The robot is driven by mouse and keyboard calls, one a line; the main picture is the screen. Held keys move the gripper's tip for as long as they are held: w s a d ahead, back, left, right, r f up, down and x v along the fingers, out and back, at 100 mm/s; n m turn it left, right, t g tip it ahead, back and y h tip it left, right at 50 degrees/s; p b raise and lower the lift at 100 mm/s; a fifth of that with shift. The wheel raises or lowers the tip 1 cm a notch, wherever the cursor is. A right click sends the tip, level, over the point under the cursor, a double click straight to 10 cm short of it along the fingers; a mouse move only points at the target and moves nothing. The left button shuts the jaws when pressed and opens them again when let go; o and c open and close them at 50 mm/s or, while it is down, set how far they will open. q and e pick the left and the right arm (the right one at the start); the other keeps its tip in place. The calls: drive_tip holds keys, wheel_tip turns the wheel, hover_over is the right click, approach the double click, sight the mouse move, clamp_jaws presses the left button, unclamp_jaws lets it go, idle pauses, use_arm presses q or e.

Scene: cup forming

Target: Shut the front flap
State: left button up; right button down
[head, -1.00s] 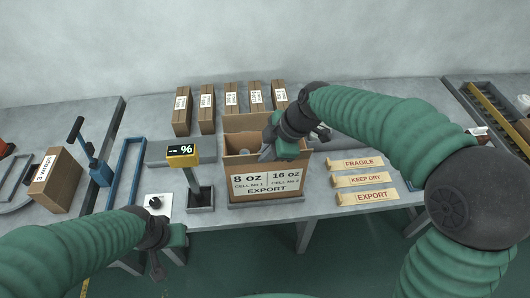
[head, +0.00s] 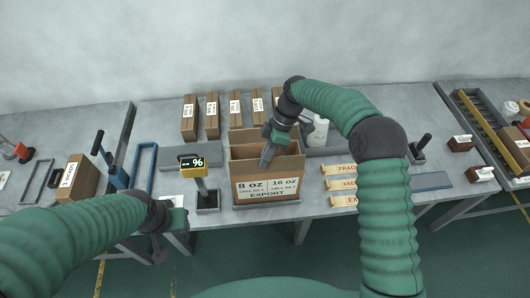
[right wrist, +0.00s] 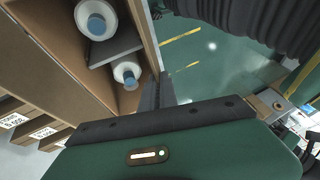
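An open brown carton (head: 266,188) marked 8 oz, 16 oz and EXPORT stands in the middle of the table. Its back flap (head: 243,136) stands up. I cannot clearly make out the front flap. My right gripper (head: 266,157) is over the carton's opening, fingers pointing down. In the right wrist view its fingers (right wrist: 160,92) look close together beside the carton's wall (right wrist: 146,40), with nothing seen between them.
A yellow display (head: 192,163) on a post stands just left of the carton. Several narrow brown boxes (head: 212,118) line the back. Label strips (head: 340,184) lie to the right, partly behind my right arm. A white bottle (head: 318,131) stands behind that arm.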

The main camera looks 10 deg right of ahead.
drive_tip(key=shift+w+g+p, duration=0.25)
drive_tip(key=shift+g+p, duration=0.1)
drive_tip(key=shift+g, duration=0.05)
drive_tip(key=shift+f, duration=0.1)
drive_tip(key=c, duration=1.6)
unclamp_jaws()
drive_tip(key=shift+c, duration=0.2)
